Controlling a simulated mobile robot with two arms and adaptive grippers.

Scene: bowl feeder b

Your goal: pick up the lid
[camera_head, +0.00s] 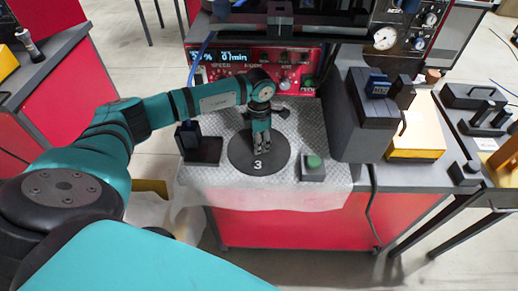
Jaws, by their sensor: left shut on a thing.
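I cannot tell whether the disc rests on the mat or is raised a little. My right gripper is not in view.
A green button on a grey box (313,168) stands right of the disc. A small dark stand (203,150) is at its left. A red control panel (262,72) is behind, and a tall dark grey unit (357,125) rises at the right. The mat's front edge hangs over the bench.

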